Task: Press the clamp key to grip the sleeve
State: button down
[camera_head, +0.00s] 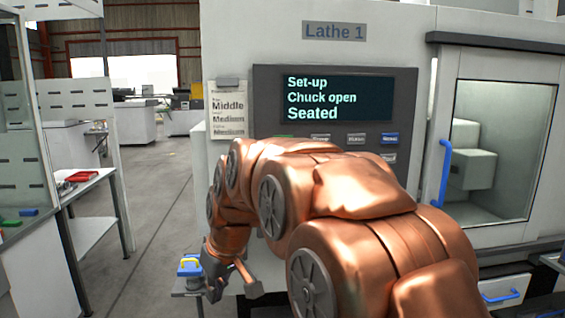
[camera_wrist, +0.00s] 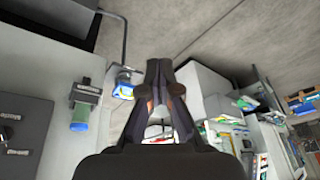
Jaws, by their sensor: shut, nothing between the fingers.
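The lathe's control panel (camera_head: 400,100) carries a screen (camera_head: 337,101) reading "Set-up", "Chuck open", "Seated". My arm covers the panel's lower part. I cannot make out the sleeve in either view. My gripper (camera_head: 235,284) hangs low, left of and below the panel, apart from the keys. In the wrist view my gripper (camera_wrist: 160,68) is shut and empty.
The lathe door (camera_head: 505,150) with its blue handle (camera_head: 443,172) is at the right. A blue and yellow object (camera_head: 190,265) is just left of my gripper. A side table (camera_head: 85,190) stands at the left. Open floor (camera_head: 160,200) lies between table and lathe.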

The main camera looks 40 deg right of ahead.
jog(key=w+d+r+t+h, duration=0.1)
jog(key=w+d+r, duration=0.2)
jog(key=d, duration=0.7)
jog(key=w+d+r+t+h, duration=0.1)
jog(key=w+d+r+t, duration=0.1)
jog(key=d+r, duration=0.5)
jog(key=w+d+r+t+h, duration=0.2)
jog(key=w+d+r, duration=0.2)
jog(key=d, duration=0.9)
jog(key=shift+w+d+r+p, duration=0.25)
jog(key=shift+d+r+p, duration=0.15)
jog(key=shift+r, duration=0.5)
jog(key=w+d+p, duration=0.5)
jog(key=w, duration=0.2)
jog(key=shift+w+d, duration=0.1)
jog(key=shift+d, duration=0.05)
